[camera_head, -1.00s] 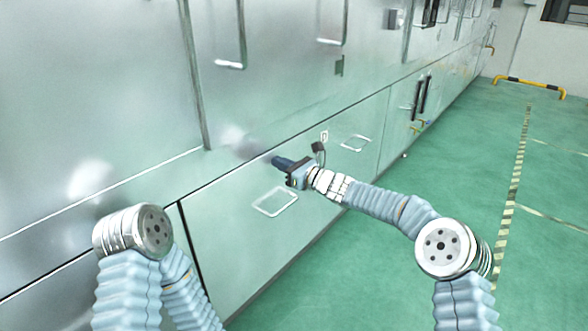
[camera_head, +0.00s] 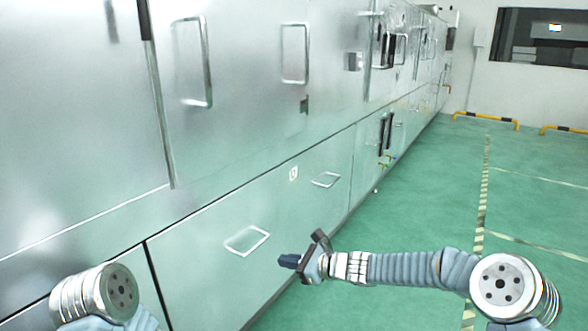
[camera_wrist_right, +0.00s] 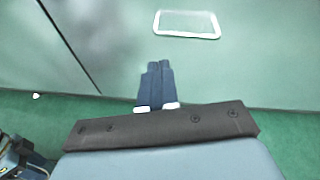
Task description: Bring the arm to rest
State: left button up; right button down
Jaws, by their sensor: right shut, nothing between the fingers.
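My right gripper (camera_head: 288,261) is in front of the lower metal panels in the head view, with nothing in it. Its two dark blue fingers lie together in the right wrist view (camera_wrist_right: 158,82), pointing toward the panel. My right arm reaches in from the right, bent at the elbow. The left arm shows only its round silver joint at the lower left; my left gripper is out of the picture.
A long row of metal cabinets (camera_head: 250,110) with handles runs along the left. A rectangular panel handle (camera_head: 247,241) is close to my right gripper and also shows in the right wrist view (camera_wrist_right: 187,35). Green floor (camera_head: 410,210) is open to the right. Yellow-black barriers (camera_head: 485,119) stand far back.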

jog(key=s+d+f+n+g+h, duration=0.3)
jog(key=s+d+f+n, duration=0.15)
jog(key=s+f, duration=0.6)
jog(key=s+d+f+n+g+h, duration=0.25)
jog(key=s+f+n+h, duration=0.2)
jog(key=s+f, duration=0.6)
jog(key=s+d+f+n, duration=0.3)
jog(key=s+f+n, duration=0.1)
jog(key=s+n, duration=0.1)
jog(key=s+d+f+n+h, duration=0.1)
jog(key=s+d+f+n, duration=0.2)
jog(key=s+f+n, duration=0.2)
jog(key=s, duration=0.3)
jog(key=shift+s+d+n+g, duration=0.15)
jog(key=shift+s+n+g, duration=0.05)
jog(key=shift+n+g, duration=0.15)
